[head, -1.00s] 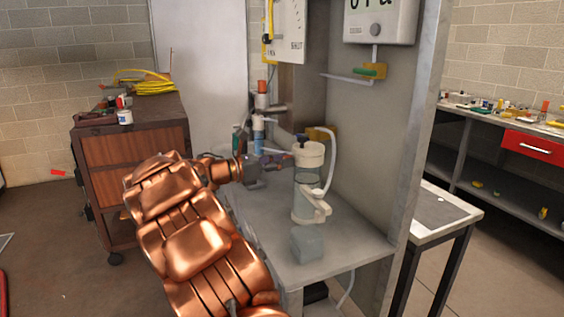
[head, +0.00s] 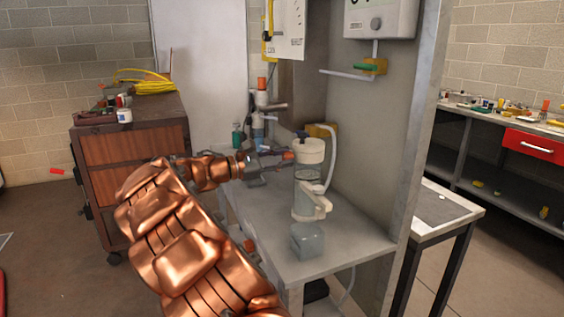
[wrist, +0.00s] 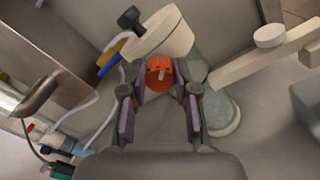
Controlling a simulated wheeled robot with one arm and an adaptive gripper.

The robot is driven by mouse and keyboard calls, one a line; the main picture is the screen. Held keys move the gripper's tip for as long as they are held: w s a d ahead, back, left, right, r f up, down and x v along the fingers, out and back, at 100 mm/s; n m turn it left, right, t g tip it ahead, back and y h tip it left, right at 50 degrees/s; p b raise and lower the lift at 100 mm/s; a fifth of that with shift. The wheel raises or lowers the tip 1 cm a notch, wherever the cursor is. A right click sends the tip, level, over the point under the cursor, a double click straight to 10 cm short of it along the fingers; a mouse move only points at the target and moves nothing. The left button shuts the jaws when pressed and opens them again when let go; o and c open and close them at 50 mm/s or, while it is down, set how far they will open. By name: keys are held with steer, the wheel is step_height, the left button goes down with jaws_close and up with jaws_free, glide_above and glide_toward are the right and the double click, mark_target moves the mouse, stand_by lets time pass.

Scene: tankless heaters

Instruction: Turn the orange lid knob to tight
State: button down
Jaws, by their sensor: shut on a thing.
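The orange lid knob (wrist: 160,73) lies between the two finger pads of my gripper (wrist: 165,76) in the wrist view, with a pale mark on its face. My gripper is shut on it. The cream lid (wrist: 163,34) with a black knob stands just beyond the fingers in the wrist view. How far the orange knob is turned cannot be told.
The canister stands on a grey bench (head: 275,240) with a clear block (head: 307,240) in front. A grey panel (head: 385,130) rises behind it. Pipes and a green bottle (head: 237,136) stand behind my gripper.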

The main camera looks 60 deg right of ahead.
steer(key=m+b, duration=0.1)
steer(key=m, duration=0.1)
steer(key=m+b, duration=0.1)
steer(key=m, duration=0.1)
steer(key=shift+s+f, duration=0.1)
steer(key=shift+f, duration=0.1)
steer(key=m+b, duration=0.5)
steer(key=m, duration=0.3)
steer(key=shift+f+g+b, duration=0.1)
steer(key=shift+g+b, duration=0.2)
steer(key=shift+b, duration=0.05)
steer(key=c, duration=0.9)
jaws_free()
steer(key=shift+o, duration=0.2)
steer(key=v, duration=1.2)
